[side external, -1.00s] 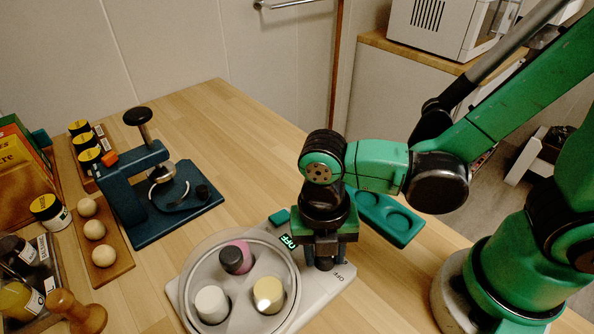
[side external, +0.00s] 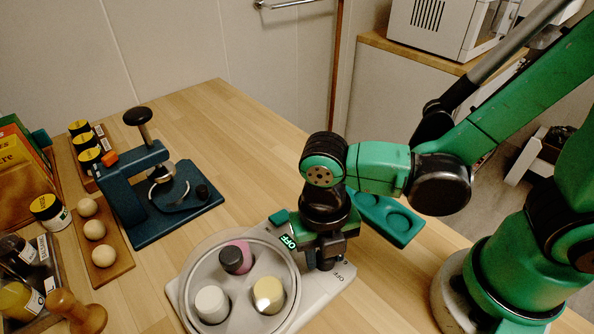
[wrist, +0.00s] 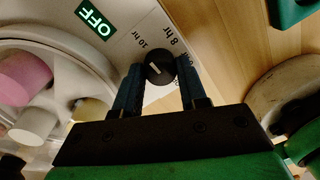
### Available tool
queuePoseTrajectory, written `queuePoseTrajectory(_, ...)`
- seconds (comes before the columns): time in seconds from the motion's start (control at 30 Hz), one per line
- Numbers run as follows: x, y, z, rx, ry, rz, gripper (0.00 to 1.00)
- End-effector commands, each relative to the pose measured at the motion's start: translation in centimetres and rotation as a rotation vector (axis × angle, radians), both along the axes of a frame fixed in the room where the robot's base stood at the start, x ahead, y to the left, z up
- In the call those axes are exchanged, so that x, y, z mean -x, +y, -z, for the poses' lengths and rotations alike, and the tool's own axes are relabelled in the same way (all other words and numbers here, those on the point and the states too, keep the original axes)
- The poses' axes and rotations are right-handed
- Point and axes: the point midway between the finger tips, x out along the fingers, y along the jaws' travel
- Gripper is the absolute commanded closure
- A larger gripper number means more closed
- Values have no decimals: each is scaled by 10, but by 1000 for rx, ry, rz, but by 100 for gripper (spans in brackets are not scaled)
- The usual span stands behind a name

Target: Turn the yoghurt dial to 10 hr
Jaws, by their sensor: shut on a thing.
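The yoghurt maker (side external: 318,290) is a pale appliance with a round clear-lidded bowl holding three jars. A lit green display (side external: 289,241) on it reads OFF, and it also shows in the wrist view (wrist: 97,17). The black dial (wrist: 160,63) sits between my gripper's fingers (wrist: 160,76), which are shut on it. The dial has a short white pointer line. The printed labels 10 hr (wrist: 139,38) and 8 hr (wrist: 178,37) lie just beyond it; further labels are partly hidden by the right finger. In the side view my gripper (side external: 325,258) points down and hides the dial.
A teal tray with round recesses (side external: 387,217) lies behind my gripper. A blue press (side external: 165,200) stands to the left. Wooden balls on a board (side external: 105,262) and several jars (side external: 48,211) are farther left. The table is clear at the back.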

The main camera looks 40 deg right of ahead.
Motion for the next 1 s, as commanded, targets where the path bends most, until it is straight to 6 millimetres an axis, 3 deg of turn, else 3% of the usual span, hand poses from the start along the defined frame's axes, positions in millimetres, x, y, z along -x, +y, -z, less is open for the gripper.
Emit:
queuePoseTrajectory(0.03,0,0,0,1,0,1,55)
queuePoseTrajectory(0.1,0,0,0,1,0,1,35)
queuePoseTrajectory(0.13,0,0,0,1,0,1,32)
queuePoseTrajectory(0.57,0,1,-6,0,0,1,32)
queuePoseTrajectory(1.0,-2,3,-49,1,0,1,32)
